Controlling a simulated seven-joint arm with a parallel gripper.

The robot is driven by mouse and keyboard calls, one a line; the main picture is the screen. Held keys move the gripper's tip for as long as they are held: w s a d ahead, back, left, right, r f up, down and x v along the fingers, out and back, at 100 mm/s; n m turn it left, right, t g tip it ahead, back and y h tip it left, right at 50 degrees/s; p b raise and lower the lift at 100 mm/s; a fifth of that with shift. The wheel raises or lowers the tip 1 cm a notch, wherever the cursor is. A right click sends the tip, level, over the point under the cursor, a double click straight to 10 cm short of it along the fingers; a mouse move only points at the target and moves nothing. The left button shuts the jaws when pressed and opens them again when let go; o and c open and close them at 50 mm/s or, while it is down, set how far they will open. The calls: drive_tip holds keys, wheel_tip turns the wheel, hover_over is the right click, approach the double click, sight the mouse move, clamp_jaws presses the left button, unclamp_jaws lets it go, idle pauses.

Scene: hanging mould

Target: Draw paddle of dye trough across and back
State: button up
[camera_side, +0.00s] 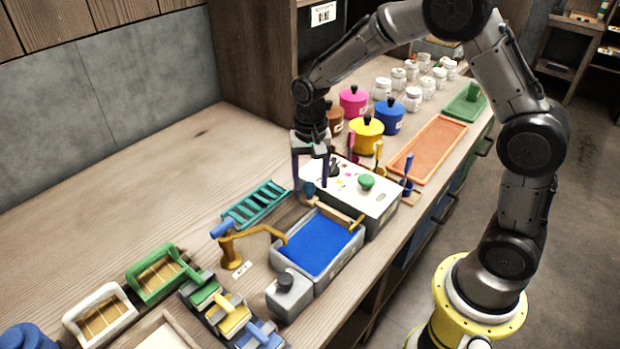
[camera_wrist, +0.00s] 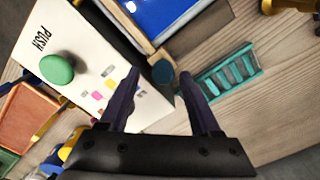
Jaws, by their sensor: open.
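The dye trough (camera_side: 283,262) is a grey box filled with blue dye, and part of it shows at the top of the wrist view. A wooden bar (camera_side: 330,213), which looks like the paddle, lies along its far end; it also shows in the wrist view (camera_wrist: 128,30). A dark blue round knob (camera_wrist: 162,72) shows at the bar's end, and in the side view (camera_side: 308,189). My gripper (camera_side: 311,183) is open and points down over this end. In the wrist view, the knob appears between my fingertips (camera_wrist: 158,72); whether they touch it I cannot tell.
A white box with a green push button (camera_side: 366,182) stands close beside my gripper. A teal rack (camera_side: 256,205) lies to the left. A brass tap (camera_side: 231,252) reaches toward the trough. Coloured pots (camera_side: 366,134) stand behind. Bare bench lies at the back left.

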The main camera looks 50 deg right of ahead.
wheel_tip(320, 180, up, 14)
idle(0.6)
drive_tip(key=s+r+n+t, duration=0.2)
drive_tip(key=s+r+t, duration=0.1)
drive_tip(key=s+r, duration=0.75)
drive_tip(key=s+f+n+t, duration=0.2)
drive_tip(key=s+f+n, duration=0.5)
drive_tip(key=s, duration=0.6)
drive_tip(key=shift+s+d+f+t, duration=0.15)
drive_tip(key=shift+s+f+t, duration=0.2)
drive_tip(key=shift+f, duration=0.45)
